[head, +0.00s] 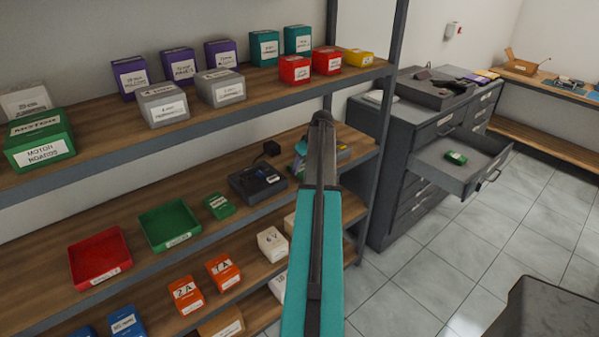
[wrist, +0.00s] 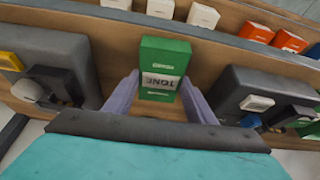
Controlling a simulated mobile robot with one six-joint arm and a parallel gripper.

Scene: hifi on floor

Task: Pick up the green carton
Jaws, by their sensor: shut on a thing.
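A green carton (wrist: 165,52) with a white label shows in the middle of the wrist view. My gripper (wrist: 162,84) is shut on it, with one grey finger on each side of its lower part. The label reads upside down in that view. In the head view my own arm hides most of the gripper, and I cannot clearly make out the held carton there.
The middle shelf holds a black device (head: 257,183), a small green box (head: 219,206), a green tray (head: 169,225) and a red tray (head: 99,257). Purple, grey, teal and red boxes line the upper shelf (head: 120,150). An open drawer (head: 455,178) juts out at right.

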